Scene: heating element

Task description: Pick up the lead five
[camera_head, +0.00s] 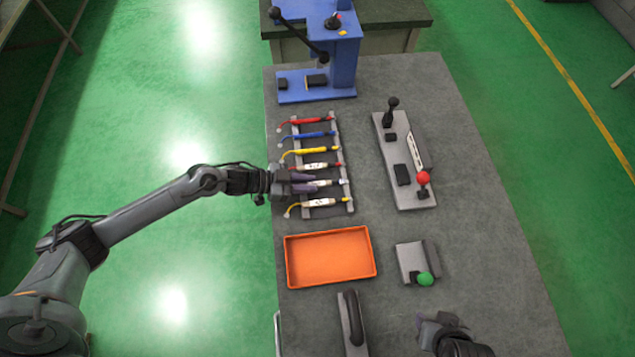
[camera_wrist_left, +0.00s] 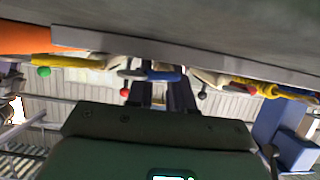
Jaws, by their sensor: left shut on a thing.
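Several leads lie across a grey rack (camera_head: 347,190) on the table. From the far end they are red (camera_head: 315,120), blue (camera_head: 312,135), yellow (camera_head: 318,151), white with red (camera_head: 318,166), white with blue (camera_head: 325,183) and white with yellow (camera_head: 320,202). The lead five is the white one with the blue end. My left gripper (camera_head: 303,183) is shut on it at the rack, and its fingers hide part of it. In the left wrist view the blue end (camera_wrist_left: 165,76) shows at the gripper's fingers (camera_wrist_left: 160,92). My right gripper (camera_head: 440,328) is at the bottom right, away from the rack; its fingers are unclear.
An orange tray (camera_head: 288,262) lies just nearer than the rack. A blue press (camera_head: 342,65) stands at the far end. A grey panel with a red knob (camera_head: 423,178) and a block with a green knob (camera_head: 425,279) are to the right. The table's right side is clear.

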